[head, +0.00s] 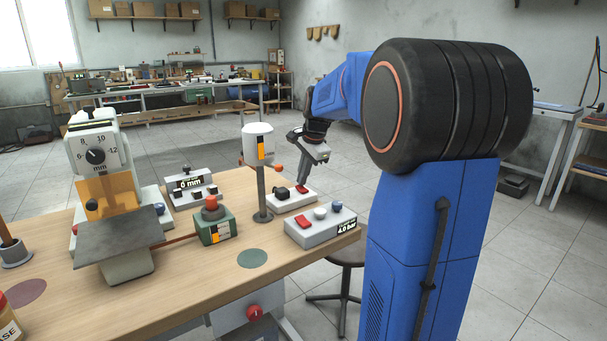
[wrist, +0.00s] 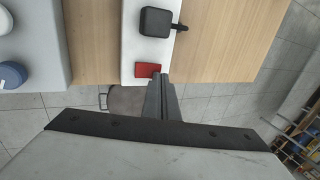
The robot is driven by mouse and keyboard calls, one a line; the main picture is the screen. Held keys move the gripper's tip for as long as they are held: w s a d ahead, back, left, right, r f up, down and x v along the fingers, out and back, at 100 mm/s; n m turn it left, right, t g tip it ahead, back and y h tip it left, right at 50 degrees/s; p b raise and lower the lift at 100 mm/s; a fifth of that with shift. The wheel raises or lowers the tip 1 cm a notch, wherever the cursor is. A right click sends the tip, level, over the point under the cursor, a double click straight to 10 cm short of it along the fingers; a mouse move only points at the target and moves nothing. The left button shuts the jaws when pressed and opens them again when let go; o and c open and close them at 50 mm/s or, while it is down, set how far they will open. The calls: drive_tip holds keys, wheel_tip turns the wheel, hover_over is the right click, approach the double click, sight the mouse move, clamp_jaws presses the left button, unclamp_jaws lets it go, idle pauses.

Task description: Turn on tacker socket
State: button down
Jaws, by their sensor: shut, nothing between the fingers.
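A white socket block (head: 291,200) stands near the far right edge of the table, with a black plug (head: 281,194) and a small red switch (head: 302,189) on top. In the wrist view the same block (wrist: 131,45) shows the black plug (wrist: 158,21) and the red switch (wrist: 147,70). My gripper (head: 302,183) is shut and empty, pointing down at the red switch end. In the wrist view its fingertips (wrist: 160,80) are right beside the switch; I cannot tell whether they touch it. No label naming the tacker socket is readable.
A white box (head: 321,231) with a red button, two knobs and a "4.0 bar" display is in front of the socket block. A post with a white head (head: 258,145) stands to the left. The green unit (head: 214,226) and the tacker-like machine (head: 98,150) are farther left.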

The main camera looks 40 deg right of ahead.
drive_tip(key=shift+w+f+g, duration=0.25)
drive_tip(key=shift+g, duration=0.15)
drive_tip(key=shift+s, duration=0.2)
drive_tip(key=shift+s+r, duration=0.1)
drive_tip(key=shift+s, duration=0.55)
drive_tip(key=shift+s+r, duration=0.1)
drive_tip(key=shift+r, duration=0.4)
drive_tip(key=s+v, duration=0.1)
drive_tip(key=v, duration=1.2)
drive_tip(key=shift+f, duration=0.15)
